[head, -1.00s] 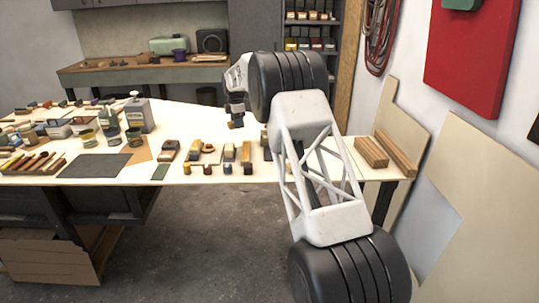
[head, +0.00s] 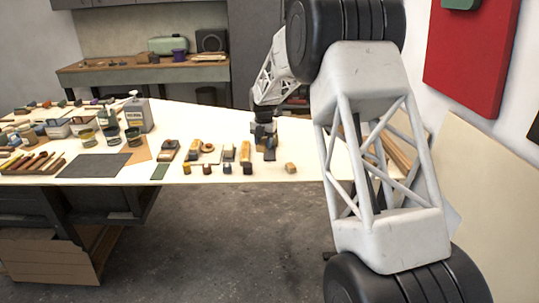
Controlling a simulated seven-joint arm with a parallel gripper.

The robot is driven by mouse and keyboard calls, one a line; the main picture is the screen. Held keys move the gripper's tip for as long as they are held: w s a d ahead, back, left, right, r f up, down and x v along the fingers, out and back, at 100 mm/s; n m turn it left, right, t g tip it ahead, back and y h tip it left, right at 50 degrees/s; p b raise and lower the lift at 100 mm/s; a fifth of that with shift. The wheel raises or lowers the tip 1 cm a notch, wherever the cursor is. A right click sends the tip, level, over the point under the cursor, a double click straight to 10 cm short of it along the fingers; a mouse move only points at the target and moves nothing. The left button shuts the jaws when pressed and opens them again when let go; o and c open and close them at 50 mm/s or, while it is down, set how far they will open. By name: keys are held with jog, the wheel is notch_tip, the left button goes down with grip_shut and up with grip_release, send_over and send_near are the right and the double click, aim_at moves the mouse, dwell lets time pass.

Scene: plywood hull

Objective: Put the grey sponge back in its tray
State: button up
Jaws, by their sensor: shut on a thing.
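My gripper (head: 267,143) is small and dark in the head view, low over the right part of the white table. It is shut on a small dark object (head: 269,154) at its tips. The object is too small and too close in tone to the fingers to tell whether it is the grey sponge. It is just right of a yellowish block (head: 246,155), and I cannot tell whether it touches the table. I cannot make out which container is the sponge's tray; several small trays and boxes stand at the left of the table.
The white table (head: 190,120) holds a row of blocks and brushes, a grey mat (head: 92,165), jars and a metal can (head: 138,114). A small tan block (head: 290,168) lies right of my gripper. My arm hides the table's right end. The table's back middle is clear.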

jog(key=s+d+n, duration=0.1)
jog(key=s, duration=0.2)
jog(key=s+d+f+n, duration=0.1)
jog(key=s+d+n, duration=0.1)
jog(key=s, duration=0.1)
jog(key=s+d+n, duration=0.1)
jog(key=s, duration=0.2)
jog(key=shift+s+d+f, duration=0.1)
jog(key=shift+d+f, duration=0.3)
send_over(269, 154)
jog(key=shift+s+d+f, duration=0.1)
jog(key=shift+f, duration=0.65)
dwell(0.3)
jog(key=shift+f, duration=1.8)
jog(key=o, duration=1)
jog(key=shift+f, duration=0.1)
